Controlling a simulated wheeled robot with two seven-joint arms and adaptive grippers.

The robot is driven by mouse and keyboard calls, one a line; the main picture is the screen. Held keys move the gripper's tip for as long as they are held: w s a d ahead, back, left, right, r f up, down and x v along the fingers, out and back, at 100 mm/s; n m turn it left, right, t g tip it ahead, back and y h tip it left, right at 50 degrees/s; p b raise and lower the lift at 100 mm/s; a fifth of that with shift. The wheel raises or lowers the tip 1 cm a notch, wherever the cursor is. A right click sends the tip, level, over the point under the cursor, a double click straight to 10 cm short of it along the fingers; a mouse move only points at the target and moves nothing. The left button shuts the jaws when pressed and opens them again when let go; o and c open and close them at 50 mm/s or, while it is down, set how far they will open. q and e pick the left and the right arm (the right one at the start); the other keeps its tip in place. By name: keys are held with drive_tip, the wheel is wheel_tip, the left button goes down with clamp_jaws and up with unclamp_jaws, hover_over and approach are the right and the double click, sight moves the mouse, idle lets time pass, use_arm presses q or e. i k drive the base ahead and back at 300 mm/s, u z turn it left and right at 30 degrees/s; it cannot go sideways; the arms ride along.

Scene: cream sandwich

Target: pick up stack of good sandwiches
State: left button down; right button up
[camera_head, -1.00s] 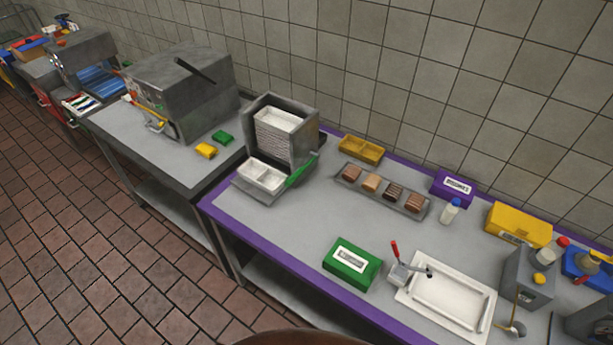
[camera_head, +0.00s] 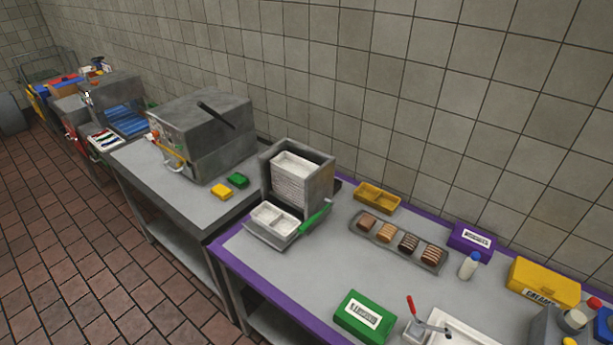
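Several small sandwich-like pieces in brown and tan lie in a row on a grey tray (camera_head: 436,263) on the purple-edged table; one brown piece (camera_head: 367,221) is at the tray's left end. I cannot tell from here which of them are good, and I see no clear stack of them. A white divided container (camera_head: 268,212) sits in front of a grey dispenser (camera_head: 321,187) holding a stack of white trays (camera_head: 294,165). Neither of my grippers shows in the head view.
A green box (camera_head: 364,318), purple box (camera_head: 472,238), yellow box (camera_head: 543,283), yellow tray (camera_head: 376,197) and white bottle (camera_head: 469,265) stand on the purple-edged table (camera_head: 300,262). A grey machine (camera_head: 205,135) stands on the left table, with yellow (camera_head: 221,191) and green (camera_head: 238,180) blocks nearby. Floor is free at left.

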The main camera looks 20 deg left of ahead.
sight(367, 221)
drive_tip(key=z, duration=0.05)
drive_tip(key=k, duration=0.5)
drive_tip(key=u, duration=1.05)
drive_tip(key=i, duration=0.6)
drive_tip(key=u, duration=0.45)
drive_tip(key=i, duration=0.75)
drive_tip(key=z, duration=0.2)
